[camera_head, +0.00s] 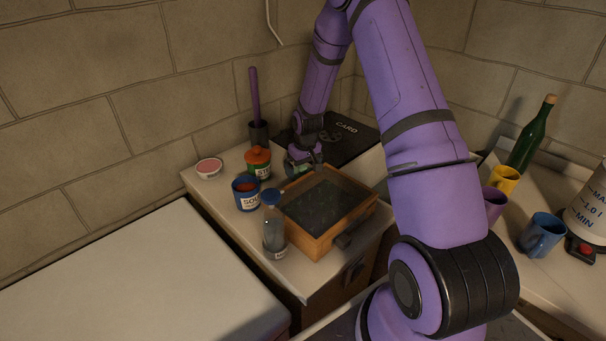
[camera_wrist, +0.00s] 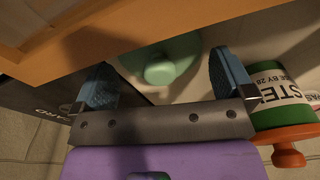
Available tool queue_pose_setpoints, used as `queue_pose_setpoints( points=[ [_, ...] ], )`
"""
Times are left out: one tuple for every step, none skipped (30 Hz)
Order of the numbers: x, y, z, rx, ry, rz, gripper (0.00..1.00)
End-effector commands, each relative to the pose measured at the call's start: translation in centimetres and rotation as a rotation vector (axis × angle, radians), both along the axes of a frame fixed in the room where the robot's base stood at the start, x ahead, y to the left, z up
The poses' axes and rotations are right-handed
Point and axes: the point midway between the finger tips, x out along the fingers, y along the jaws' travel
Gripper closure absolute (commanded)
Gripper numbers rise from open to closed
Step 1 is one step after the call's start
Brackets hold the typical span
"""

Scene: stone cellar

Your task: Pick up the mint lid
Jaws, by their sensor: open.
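The mint lid (camera_wrist: 172,58) is a pale green round lid with a knob. In the wrist view it lies on the light counter top, between and beyond the two blue finger pads of my gripper (camera_wrist: 163,72). My gripper is open, with a gap on both sides of the lid. In the head view my gripper (camera_head: 303,160) is low over the counter, behind the wooden box, and a small patch of the mint lid (camera_head: 293,172) seems to show under it; the rest is hidden.
The wooden box with a dark glass top (camera_head: 325,246) stands close to the lid. A green jar with an orange lid (camera_head: 258,170) is beside my gripper. A blue jar (camera_head: 246,204), a bottle (camera_head: 274,235) and a black CARD panel (camera_head: 348,140) are nearby.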

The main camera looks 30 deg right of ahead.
Motion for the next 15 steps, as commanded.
queue_pose_setpoints(
  points=[
    [0.06,-0.01,-0.57,0.0,0.001,0.0,0.0],
    [0.1,-0.01,-0.79,0.0,0.001,0.0,0.0],
    [0.14,-0.01,-1.01,0.0,0.0,0.0,0.0],
    [0.16,-0.02,-1.11,0.0,-0.001,0.0,0.0],
    [0.18,-0.03,-1.17,0.0,-0.001,0.0,0.0],
    [0.2,-0.03,-1.21,0.0,-0.002,0.0,0.0],
    [0.2,-0.03,-1.21,0.0,-0.002,0.0,0.0],
    [0.19,-0.04,-1.2,-0.001,-0.002,0.0,0.0],
    [0.19,-0.04,-1.19,-0.001,-0.002,0.0,0.0],
    [0.18,-0.04,-1.19,0.0,-0.002,0.0,0.0],
    [0.18,-0.04,-1.19,0.0,-0.002,0.0,0.0],
    [0.18,-0.04,-1.19,0.0,-0.002,0.0,0.05],
    [0.17,-0.04,-1.19,0.0,-0.002,0.0,0.11],
    [0.17,-0.04,-1.18,0.0,-0.001,0.0,0.18],
    [0.17,-0.04,-1.18,0.0,-0.001,0.0,0.28]
  ],
)
